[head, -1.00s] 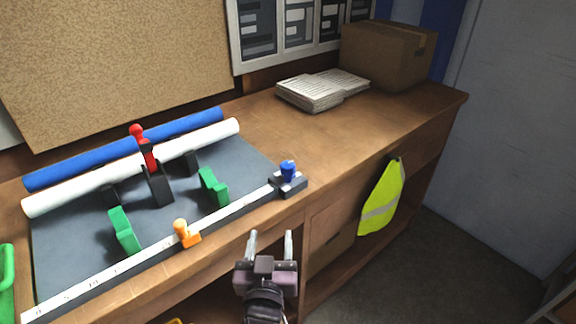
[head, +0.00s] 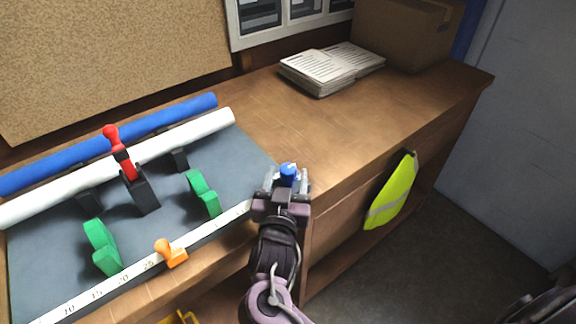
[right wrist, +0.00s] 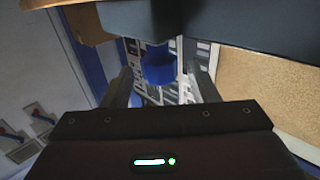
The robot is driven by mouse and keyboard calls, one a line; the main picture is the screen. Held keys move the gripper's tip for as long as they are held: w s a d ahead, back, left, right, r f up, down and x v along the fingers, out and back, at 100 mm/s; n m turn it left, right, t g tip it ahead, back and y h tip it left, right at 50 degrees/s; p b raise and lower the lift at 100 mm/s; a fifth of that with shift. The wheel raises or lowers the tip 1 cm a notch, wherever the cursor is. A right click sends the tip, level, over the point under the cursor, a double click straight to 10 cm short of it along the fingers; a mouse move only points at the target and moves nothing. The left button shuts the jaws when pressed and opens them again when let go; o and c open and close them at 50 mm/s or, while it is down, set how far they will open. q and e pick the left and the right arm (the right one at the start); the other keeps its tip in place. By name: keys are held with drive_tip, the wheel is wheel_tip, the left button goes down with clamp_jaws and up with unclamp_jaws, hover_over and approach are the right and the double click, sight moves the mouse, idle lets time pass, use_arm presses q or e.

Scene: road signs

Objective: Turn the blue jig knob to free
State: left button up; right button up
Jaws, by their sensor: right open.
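The blue jig knob (head: 288,170) sits on the block at the right end of the white ruler rail (head: 205,229). My right gripper (head: 287,180) is open at the knob, with one finger to each side of it in the head view. In the right wrist view the blue knob (right wrist: 159,68) shows between the two open fingers (right wrist: 160,88). I cannot tell whether the fingers touch it. The gripper hides most of the knob's block in the head view. My left gripper is not in view.
On the jig board (head: 160,203) stand green blocks (head: 203,193), a red-handled clamp (head: 122,155) and an orange stop (head: 170,252). White (head: 190,130) and blue (head: 150,132) rolls lie behind. Papers (head: 330,68) and a carton (head: 405,35) are at the back right. A yellow vest (head: 391,193) hangs in front.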

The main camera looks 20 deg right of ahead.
drive_tip(key=shift+x, duration=1.15)
drive_tip(key=shift+w+f, duration=0.1)
drive_tip(key=shift+f, duration=0.05)
drive_tip(key=shift+c, duration=1.4)
drive_tip(key=c, duration=0.7)
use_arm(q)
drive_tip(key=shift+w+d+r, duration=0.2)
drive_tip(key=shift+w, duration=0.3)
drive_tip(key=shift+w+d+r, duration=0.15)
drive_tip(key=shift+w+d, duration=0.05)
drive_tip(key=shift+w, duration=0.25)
use_arm(e)
drive_tip(key=shift+o, duration=0.2)
